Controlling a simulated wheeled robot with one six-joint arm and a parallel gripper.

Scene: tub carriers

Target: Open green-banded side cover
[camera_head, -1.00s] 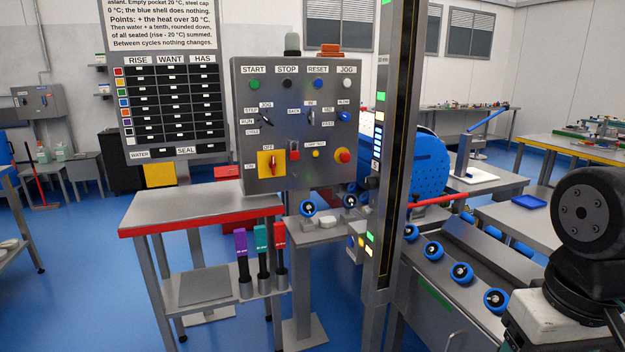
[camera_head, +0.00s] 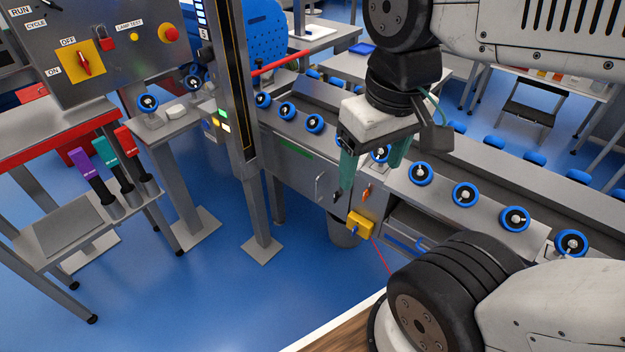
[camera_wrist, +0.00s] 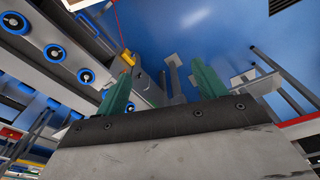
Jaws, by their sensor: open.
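The side cover (camera_head: 290,172) is a grey panel on the near side of the roller conveyor, with a green band (camera_head: 294,149) near its top edge. A pale upright handle (camera_head: 319,188) sits at its right end. The cover appears shut in the head view. My gripper (camera_head: 369,178) is open and empty, fingers pointing down, to the right of the handle and apart from it as far as I can tell. Its green fingers also show in the wrist view (camera_wrist: 160,80), spread wide with nothing between them. The wrist view does not clearly show the cover.
A grey bin (camera_head: 343,232) stands below. A grey post (camera_head: 238,100) stands to the left. Blue-rimmed rollers (camera_head: 420,172) line the conveyor. The blue floor before the cover is clear.

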